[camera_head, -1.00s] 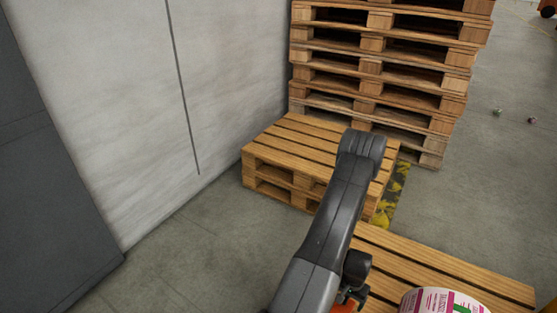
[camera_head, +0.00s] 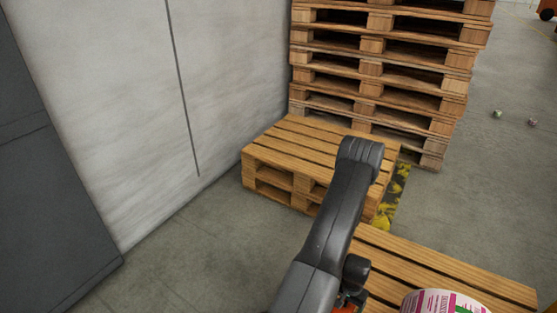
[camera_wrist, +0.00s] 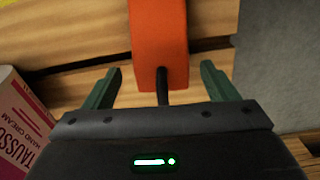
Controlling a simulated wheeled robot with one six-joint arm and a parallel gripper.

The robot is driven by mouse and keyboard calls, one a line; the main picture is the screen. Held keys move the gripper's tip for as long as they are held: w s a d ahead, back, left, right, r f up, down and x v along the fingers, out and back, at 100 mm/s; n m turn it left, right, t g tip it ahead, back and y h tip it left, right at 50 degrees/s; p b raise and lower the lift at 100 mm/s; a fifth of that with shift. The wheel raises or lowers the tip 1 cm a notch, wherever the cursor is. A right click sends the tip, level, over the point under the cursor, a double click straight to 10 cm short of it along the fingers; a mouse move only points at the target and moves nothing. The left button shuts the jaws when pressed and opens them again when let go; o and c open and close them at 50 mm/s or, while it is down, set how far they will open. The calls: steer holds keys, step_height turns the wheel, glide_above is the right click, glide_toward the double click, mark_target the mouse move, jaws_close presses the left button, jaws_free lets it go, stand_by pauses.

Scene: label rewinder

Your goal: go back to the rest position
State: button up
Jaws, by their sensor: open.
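My gripper (camera_wrist: 161,70) shows in the wrist view with its two green fingers apart, above wooden slats. An orange upright part (camera_wrist: 158,40) with a dark peg below it lies between and beyond the fingers; I cannot tell whether it touches them. In the head view my arm reaches in from the bottom middle, and my gripper is hidden. A small orange part (camera_head: 348,302) shows beside the arm at the bottom edge.
A label roll (camera_head: 445,303) with pink, white and green print stands on the near pallet (camera_head: 440,268); its side shows in the wrist view (camera_wrist: 22,120). A low pallet (camera_head: 290,150) and a tall pallet stack (camera_head: 385,70) stand beyond. A pale wall (camera_head: 110,90) is at left.

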step_height(320, 180, down, 3)
steer(key=shift+f+b, duration=0.15)
steer(key=shift+b, duration=0.25)
steer(key=shift+r+p, duration=0.65)
steer(key=shift+r, duration=0.8)
step_height(320, 180, up, 8)
steer(key=p, duration=0.2)
steer(key=shift+p, duration=0.3)
steer(key=w+a+r+n+p, duration=0.2)
steer(key=w+a+r, duration=0.3)
steer(key=r, duration=0.7)
steer(key=w+a+r+n+p, duration=0.2)
steer(key=w+a+r+p, duration=0.2)
steer(key=a+r, duration=0.6)
steer(key=w+a+r+n+p, duration=0.3)
steer(key=w+a+r, duration=0.4)
steer(key=r, duration=0.8)
steer(key=shift+w+a+r, duration=0.2)
steer(key=shift+w+r, duration=0.15)
steer(key=shift+w, duration=0.35)
